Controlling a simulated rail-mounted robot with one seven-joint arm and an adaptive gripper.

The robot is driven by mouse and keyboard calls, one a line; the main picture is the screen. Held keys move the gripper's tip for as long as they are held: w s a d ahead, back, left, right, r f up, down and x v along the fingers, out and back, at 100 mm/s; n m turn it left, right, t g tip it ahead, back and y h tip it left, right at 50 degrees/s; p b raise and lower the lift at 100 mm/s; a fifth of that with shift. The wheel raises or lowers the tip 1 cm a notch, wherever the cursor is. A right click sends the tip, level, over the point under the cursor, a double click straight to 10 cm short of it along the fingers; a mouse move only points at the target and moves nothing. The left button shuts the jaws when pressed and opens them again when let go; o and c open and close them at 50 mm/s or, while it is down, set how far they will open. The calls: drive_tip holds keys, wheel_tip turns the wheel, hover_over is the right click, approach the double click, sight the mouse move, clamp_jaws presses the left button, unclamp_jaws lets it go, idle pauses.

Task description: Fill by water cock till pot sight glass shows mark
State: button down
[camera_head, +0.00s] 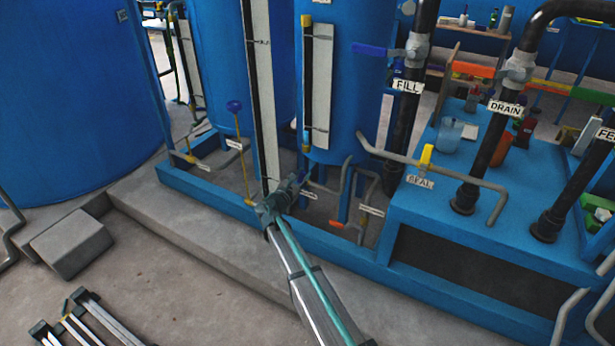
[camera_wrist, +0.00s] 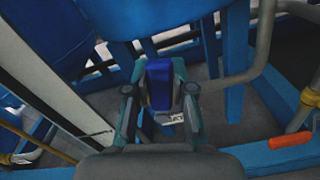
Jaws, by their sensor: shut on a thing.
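My gripper (camera_head: 288,187) reaches low to the foot of the blue pot (camera_head: 345,90). In the wrist view its two fingers (camera_wrist: 158,98) are shut on a blue cock handle (camera_wrist: 158,84). A small white tag (camera_wrist: 172,118) shows just beyond the fingers, its writing too small to read. The sight glass (camera_head: 307,90) is a dark upright tube with yellow-orange end fittings beside a white board (camera_head: 321,85) on the pot. I cannot make out a water level or a mark. The cock's body is mostly hidden by my gripper.
Pipes labelled FILL (camera_head: 407,86) and DRAIN (camera_head: 506,108) stand right, with a SEAL-tagged pipe (camera_head: 420,182) on a blue plinth. A purple-knobbed rod (camera_head: 235,107) stands left. An orange-handled cock (camera_wrist: 291,140) is at right in the wrist view. A concrete block (camera_head: 72,243) lies left.

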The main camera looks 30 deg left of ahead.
drive_tip(key=c, duration=1)
unclamp_jaws()
drive_tip(key=shift+o, duration=0.2)
drive_tip(key=s, duration=1.2)
drive_tip(key=shift+d, duration=0.45)
